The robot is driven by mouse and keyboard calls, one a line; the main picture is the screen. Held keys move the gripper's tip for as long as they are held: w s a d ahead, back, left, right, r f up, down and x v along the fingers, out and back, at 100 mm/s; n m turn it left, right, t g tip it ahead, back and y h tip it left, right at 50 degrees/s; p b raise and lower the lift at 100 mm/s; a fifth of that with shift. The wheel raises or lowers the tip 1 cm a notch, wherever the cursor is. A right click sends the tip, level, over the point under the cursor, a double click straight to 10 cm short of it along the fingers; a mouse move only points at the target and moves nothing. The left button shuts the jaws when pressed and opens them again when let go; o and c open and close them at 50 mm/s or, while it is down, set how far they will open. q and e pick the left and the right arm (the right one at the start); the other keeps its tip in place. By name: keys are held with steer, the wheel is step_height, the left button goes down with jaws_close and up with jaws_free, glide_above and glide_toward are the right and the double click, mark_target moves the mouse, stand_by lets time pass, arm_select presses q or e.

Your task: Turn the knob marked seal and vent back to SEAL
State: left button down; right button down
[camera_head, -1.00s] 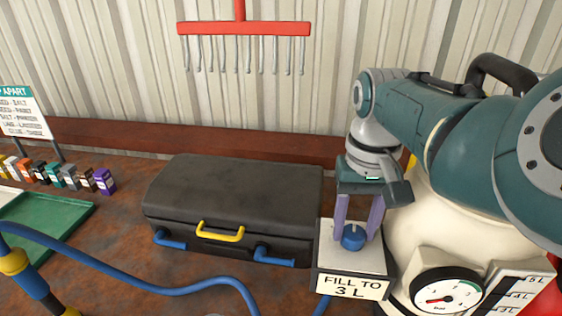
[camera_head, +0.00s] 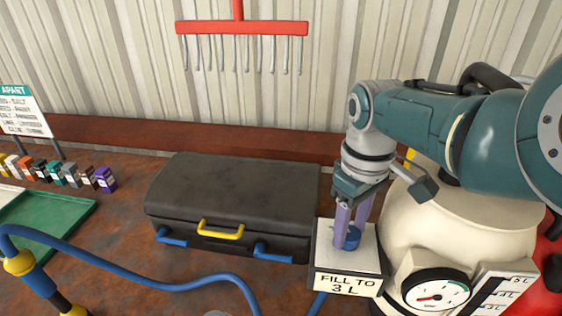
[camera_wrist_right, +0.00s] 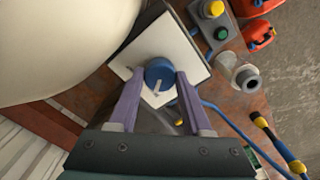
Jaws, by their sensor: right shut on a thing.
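The blue knob (camera_head: 352,238) sits on top of a pale box (camera_head: 325,255) whose front reads "FILL TO 3 L". In the right wrist view the knob (camera_wrist_right: 160,74) shows from above on a white plate (camera_wrist_right: 185,52), with a pale pointer line toward the bottom of the picture. No SEAL or VENT lettering is readable. My right gripper (camera_head: 347,240) comes down from above with its purple fingers on either side of the knob, shut on it; the fingers (camera_wrist_right: 158,77) also show in the wrist view. My left gripper is out of view.
A cream tank (camera_head: 440,235) with a dial gauge (camera_head: 436,291) stands just right of the box. A black case (camera_head: 235,195) lies to the left. A blue hose (camera_head: 130,285) crosses the front.

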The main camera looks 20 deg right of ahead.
mark_target(349, 232)
stand_by(0.5)
steer(key=shift+c, duration=1.7)
jaws_free()
step_height(349, 232, up, 8)
steer(key=p, duration=0.3)
steer(key=shift+w+r, duration=0.1)
steer(key=shift+r, duration=0.9)
